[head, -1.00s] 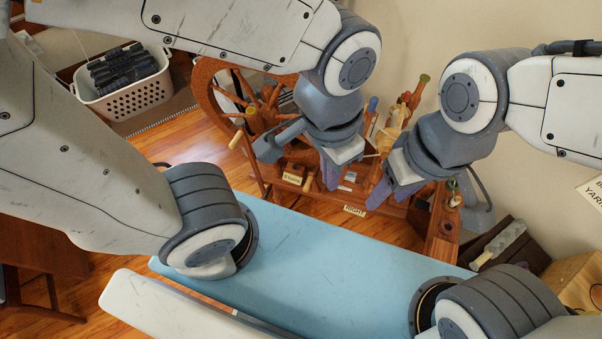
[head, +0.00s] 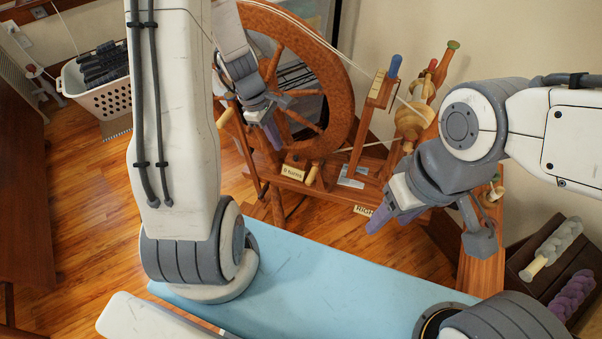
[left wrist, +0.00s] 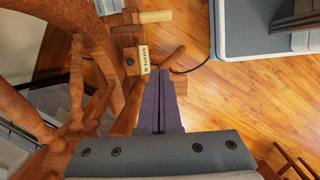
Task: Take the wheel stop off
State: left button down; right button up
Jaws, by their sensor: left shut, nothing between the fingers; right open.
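The spinning wheel's big wooden wheel (head: 341,100) stands upright behind the blue surface. I cannot pick out for sure which part is the wheel stop. A pale wooden peg (head: 311,175) sticks out beside a small name plate (head: 292,172) on the frame below the wheel. Both show in the left wrist view, the peg (left wrist: 155,16) above the plate (left wrist: 143,59). My left gripper (head: 273,138) is shut and empty in front of the wheel's lower spokes; its purple fingers (left wrist: 160,100) show in the wrist view. My right gripper (head: 377,219) is open and empty, at the right front of the wheel's frame.
The blue surface (head: 300,270) lies between me and the spinning wheel. A white basket (head: 98,90) with dark items stands at the back left. A dark box (head: 545,262) with yarn skeins stands at the right. Bare wooden floor (head: 90,230) lies at left.

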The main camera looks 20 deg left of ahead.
dwell(0.3)
pick_arm(q)
jog(key=d+f+b, duration=0.4)
jog(key=d+f, duration=0.3)
jog(key=f, duration=0.2)
jog(key=shift+s+f+b, duration=0.15)
jog(key=shift+b, duration=0.25)
